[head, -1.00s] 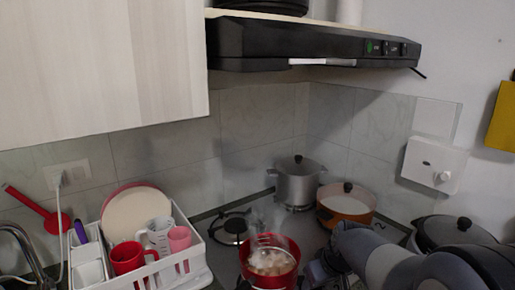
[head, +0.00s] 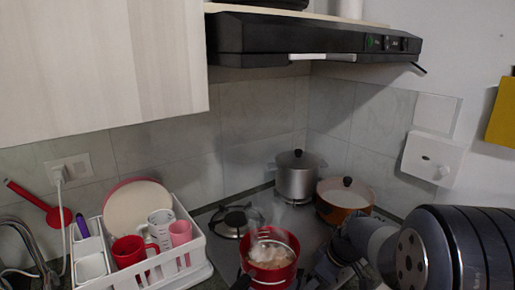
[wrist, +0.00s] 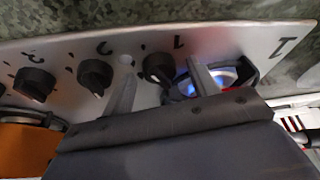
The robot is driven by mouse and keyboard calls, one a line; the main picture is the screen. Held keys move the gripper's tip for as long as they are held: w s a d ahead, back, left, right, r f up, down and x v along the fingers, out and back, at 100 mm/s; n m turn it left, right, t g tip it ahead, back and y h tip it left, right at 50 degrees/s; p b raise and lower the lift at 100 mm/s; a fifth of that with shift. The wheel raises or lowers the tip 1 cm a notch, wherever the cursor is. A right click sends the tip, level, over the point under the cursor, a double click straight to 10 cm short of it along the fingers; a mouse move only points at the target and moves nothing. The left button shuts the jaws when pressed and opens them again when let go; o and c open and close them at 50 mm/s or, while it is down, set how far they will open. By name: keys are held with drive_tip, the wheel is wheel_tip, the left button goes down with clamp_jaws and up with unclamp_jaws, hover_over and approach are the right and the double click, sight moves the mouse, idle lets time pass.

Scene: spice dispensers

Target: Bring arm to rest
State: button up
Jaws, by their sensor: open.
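Black knobs (wrist: 95,74) line the panel, and a blue-lit ring (wrist: 222,76) shows beside the right finger. In the head view my arm comes in from the right, with the gripper low near the stove's front, its fingers not clear.
A red pot (head: 270,262) of steaming food stands left of my arm on the stove. A steel pot (head: 297,176) and an orange pot (head: 344,200) stand behind. A white dish rack (head: 200,262) is at left. The range hood (head: 300,45) hangs above.

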drive_tip(key=n+p, duration=0.1)
drive_tip(key=n, duration=0.1)
drive_tip(key=n+g+p, duration=0.1)
drive_tip(key=n+p, duration=0.1)
drive_tip(key=n+g+y+p, duration=0.1)
drive_tip(key=n+p, duration=0.1)
drive_tip(key=shift+w+d+r, duration=0.1)
drive_tip(key=shift+w+r, duration=0.1)
drive_tip(key=shift+r, duration=0.05)
drive_tip(key=n+p, duration=0.1)
drive_tip(key=p, duration=0.1)
drive_tip(key=n+g+p, duration=0.1)
drive_tip(key=n+p, duration=0.1)
drive_tip(key=n+g+p, duration=0.1)
drive_tip(key=n+p, duration=0.1)
drive_tip(key=shift+w+p, duration=0.25)
drive_tip(key=shift+p, duration=0.1)
drive_tip(key=shift+w+d+b, duration=0.1)
drive_tip(key=shift+d+b, duration=0.05)
drive_tip(key=shift+b, duration=0.15)
drive_tip(key=shift+v, duration=0.85)
drive_tip(key=shift+r, duration=0.1)
